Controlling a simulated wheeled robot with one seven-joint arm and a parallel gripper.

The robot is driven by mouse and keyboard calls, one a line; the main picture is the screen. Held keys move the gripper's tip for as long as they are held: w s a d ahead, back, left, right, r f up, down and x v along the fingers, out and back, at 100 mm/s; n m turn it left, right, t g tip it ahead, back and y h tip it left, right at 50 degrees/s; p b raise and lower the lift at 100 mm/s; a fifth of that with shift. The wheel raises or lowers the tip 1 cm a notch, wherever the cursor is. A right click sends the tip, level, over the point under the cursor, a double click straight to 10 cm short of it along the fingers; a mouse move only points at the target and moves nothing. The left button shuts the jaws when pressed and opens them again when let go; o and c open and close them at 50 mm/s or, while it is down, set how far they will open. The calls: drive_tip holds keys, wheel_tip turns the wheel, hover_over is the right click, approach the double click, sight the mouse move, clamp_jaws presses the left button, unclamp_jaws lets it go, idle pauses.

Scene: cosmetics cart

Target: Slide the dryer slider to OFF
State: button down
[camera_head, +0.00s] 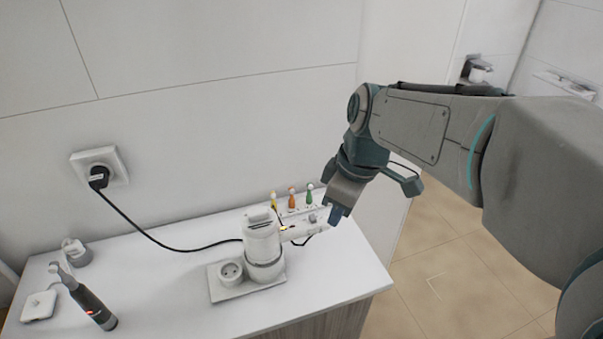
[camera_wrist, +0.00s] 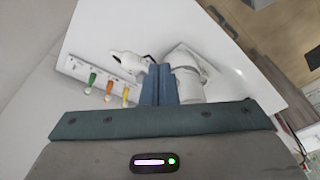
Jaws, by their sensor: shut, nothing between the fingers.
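The white hair dryer (camera_head: 262,236) sits in a holder on a white base plate (camera_head: 218,292) on the counter. A narrower part of it, seemingly the handle (camera_head: 297,231), points right. Small marks show on this part, but I cannot tell which is the slider or its setting. My gripper (camera_head: 336,216) is shut and empty, pointing down by the right end of that part; I cannot tell whether they touch. In the wrist view the shut fingers (camera_wrist: 158,84) stand in front of the dryer (camera_wrist: 188,82) and hide part of it.
A white rack with yellow (camera_head: 274,201), orange (camera_head: 291,199) and green (camera_head: 309,196) items stands behind the dryer. A black cord runs to a wall plug (camera_head: 98,177). The counter's front middle (camera_head: 165,305) is clear.

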sight(302, 225)
drive_tip(key=w+a+r+n+g+y+p, duration=0.1)
drive_tip(key=w+a+r+n+g+p, duration=0.1)
drive_tip(key=w+a+r+n, duration=0.5)
drive_tip(key=s+f, duration=0.1)
drive_tip(key=f, duration=0.3)
drive_tip(key=s+a+f+n, duration=0.1)
drive_tip(key=f, duration=0.3)
drive_tip(key=s+f+n+p, duration=0.1)
drive_tip(key=f, duration=0.3)
drive_tip(key=shift+a, duration=0.4)
drive_tip(key=d, duration=0.1)
drive_tip(key=w+d+p, duration=0.1)
drive_tip(key=d, duration=0.1)
drive_tip(key=shift+d, duration=0.1)
drive_tip(key=shift+w+d+f, duration=0.15)
drive_tip(key=shift+d, duration=0.15)
